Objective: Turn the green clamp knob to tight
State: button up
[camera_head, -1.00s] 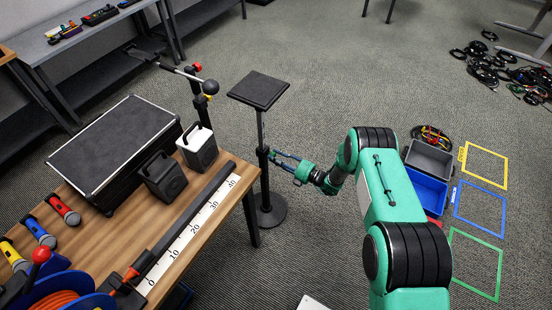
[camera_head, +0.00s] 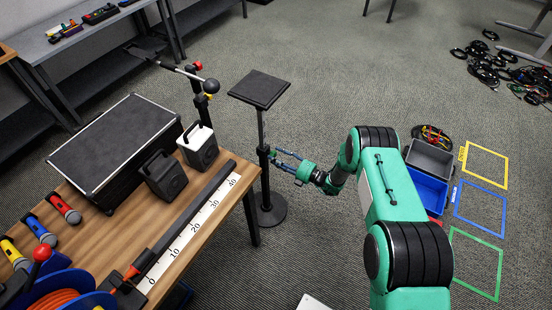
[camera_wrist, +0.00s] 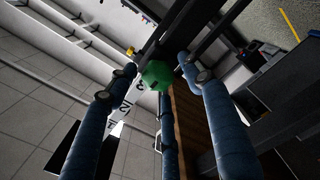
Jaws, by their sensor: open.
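The green clamp knob (camera_wrist: 158,75) shows in the wrist view, a faceted knob with a dark mark on its face. It sits ahead of my gripper (camera_wrist: 157,66), between the ends of its blue fingers. The fingers are spread around it, and I cannot tell whether any fingertip touches it. In the head view my gripper (camera_head: 275,158) reaches left to the black pole (camera_head: 262,133) of a stand with a square top plate (camera_head: 259,89). The knob is not visible in that view, and its tightness cannot be read.
The wooden table (camera_head: 231,210) left of the stand holds a black case (camera_head: 113,148), two small speakers, microphones and a ruler strip (camera_head: 190,236). A boom stand with red and yellow knobs (camera_head: 208,92) stands behind. Bins (camera_head: 427,188) and taped floor squares lie right. Open carpet lies behind the stand.

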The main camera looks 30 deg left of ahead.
jog(key=d, duration=1.1)
jog(key=shift+d, duration=0.3)
jog(key=d+r+n+g+h, duration=0.3)
jog(key=r+n, duration=0.6)
jog(key=r, duration=1)
jog(key=s+d+r+n+h, duration=0.2)
jog(key=s+d+r+n, duration=0.3)
jog(key=r, duration=0.5)
jog(key=s+d+r+n+h, duration=0.2)
jog(key=d+r+n, duration=0.45)
jog(key=r, duration=0.25)
jog(key=s+d+r+n+t+h, duration=0.3)
jog(key=s+d+r+n, duration=0.2)
jog(key=s+d, duration=0.3)
jog(key=s+d+r+n+t+h, duration=0.2)
jog(key=s+d+r+n+h, duration=0.2)
jog(key=s+d, duration=0.5)
jog(key=s+d+r+n+t+h, duration=0.3)
jog(key=s+d+r+n, duration=0.5)
jog(key=d, duration=1.1)
jog(key=shift+s+r+t+h, duration=0.3)
jog(key=shift+s+r+h, duration=0.2)
jog(key=shift+r, duration=0.15)
